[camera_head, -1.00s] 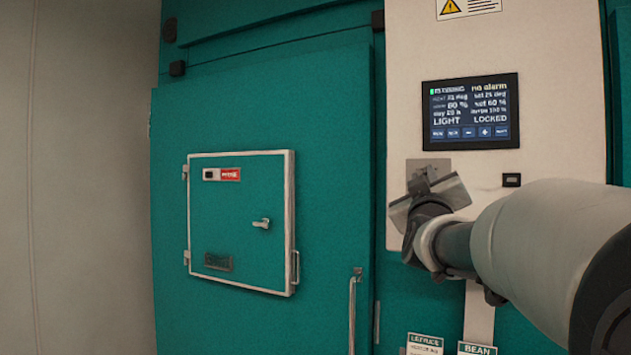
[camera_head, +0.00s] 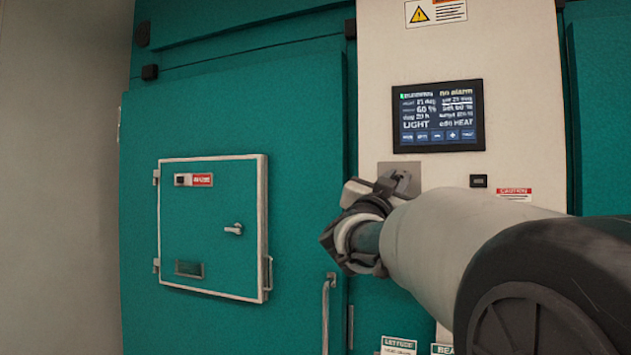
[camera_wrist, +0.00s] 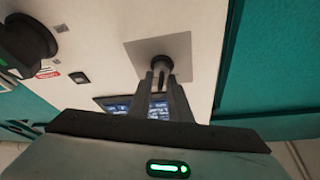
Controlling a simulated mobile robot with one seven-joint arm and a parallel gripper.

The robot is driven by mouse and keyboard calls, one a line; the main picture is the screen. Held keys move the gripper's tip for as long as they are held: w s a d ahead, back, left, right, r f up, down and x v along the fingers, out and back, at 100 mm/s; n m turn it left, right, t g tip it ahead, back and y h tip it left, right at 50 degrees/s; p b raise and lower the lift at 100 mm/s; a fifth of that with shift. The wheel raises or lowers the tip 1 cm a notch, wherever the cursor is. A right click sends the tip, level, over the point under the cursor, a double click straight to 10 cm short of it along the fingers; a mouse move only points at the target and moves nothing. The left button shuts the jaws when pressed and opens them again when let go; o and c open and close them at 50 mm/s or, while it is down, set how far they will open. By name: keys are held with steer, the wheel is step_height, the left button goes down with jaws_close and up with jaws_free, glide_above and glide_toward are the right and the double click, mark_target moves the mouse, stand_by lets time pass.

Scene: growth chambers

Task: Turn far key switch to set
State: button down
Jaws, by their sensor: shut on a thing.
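The key switch shows in the wrist view as a dark round key (camera_wrist: 162,64) on a grey square plate (camera_wrist: 180,46). My gripper (camera_wrist: 160,72) is shut on the key, one finger on each side of it. In the head view the switch plate (camera_head: 408,170) is on the white panel below the display, and my gripper (camera_head: 372,190) partly covers it; the key itself is hidden there. The display (camera_head: 437,116) reads LIGHT and "edit HEAT" in its lower lines.
A teal chamber door (camera_head: 300,110) with a small hatch (camera_head: 212,225) and a vertical handle (camera_head: 327,315) is left of the panel. A small black button (camera_head: 478,181) is right of the switch plate. Labels (camera_head: 399,345) are below.

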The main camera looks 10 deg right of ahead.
steer(key=shift+m+g+h, duration=0.4)
steer(key=shift+m, duration=0.9)
steer(key=c, duration=1.9)
jaws_free()
steer(key=shift+c, duration=0.2)
steer(key=b+v, duration=0.1)
steer(key=v, duration=1.6)
steer(key=shift+a, duration=0.2)
steer(key=shift+r, duration=0.1)
